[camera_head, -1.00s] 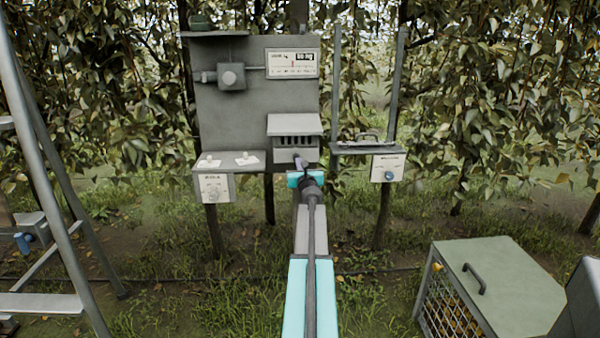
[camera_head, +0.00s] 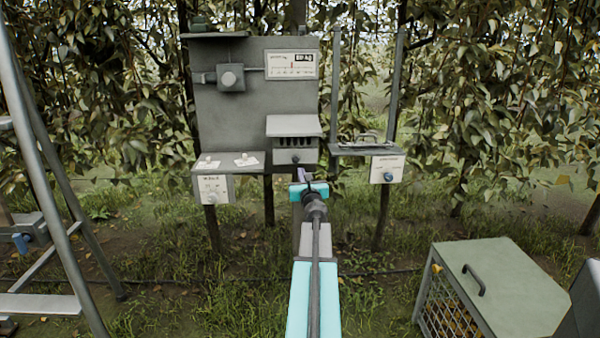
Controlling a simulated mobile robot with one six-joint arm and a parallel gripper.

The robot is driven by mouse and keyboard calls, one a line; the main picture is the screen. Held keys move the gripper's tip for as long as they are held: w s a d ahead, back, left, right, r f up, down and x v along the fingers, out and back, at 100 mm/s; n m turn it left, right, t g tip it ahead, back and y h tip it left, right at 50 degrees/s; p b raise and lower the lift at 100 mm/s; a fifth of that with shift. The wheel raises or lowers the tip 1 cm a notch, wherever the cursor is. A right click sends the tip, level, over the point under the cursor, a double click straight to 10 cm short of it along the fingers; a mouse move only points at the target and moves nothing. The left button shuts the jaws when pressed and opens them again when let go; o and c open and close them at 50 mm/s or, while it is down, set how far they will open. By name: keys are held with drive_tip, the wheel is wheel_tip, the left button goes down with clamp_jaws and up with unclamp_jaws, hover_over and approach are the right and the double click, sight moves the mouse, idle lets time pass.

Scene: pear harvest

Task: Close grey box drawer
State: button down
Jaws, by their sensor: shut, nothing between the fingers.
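The grey box (camera_head: 293,126) with a sloped lid and a row of dark slots is mounted low on the grey panel. Its drawer (camera_head: 283,157) is the plain front with a small round knob below the slots. The drawer front looks about flush with the box, though this head-on view does not show its depth well. The arm behind hides the space under the box.
A shelf with two white cards (camera_head: 228,163) is left of the box. A ladder (camera_head: 62,190) stands at the left. A lidded mesh crate (camera_head: 500,285) sits at the lower right.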

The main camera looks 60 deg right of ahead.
drive_tip(key=shift+v, duration=2.9)
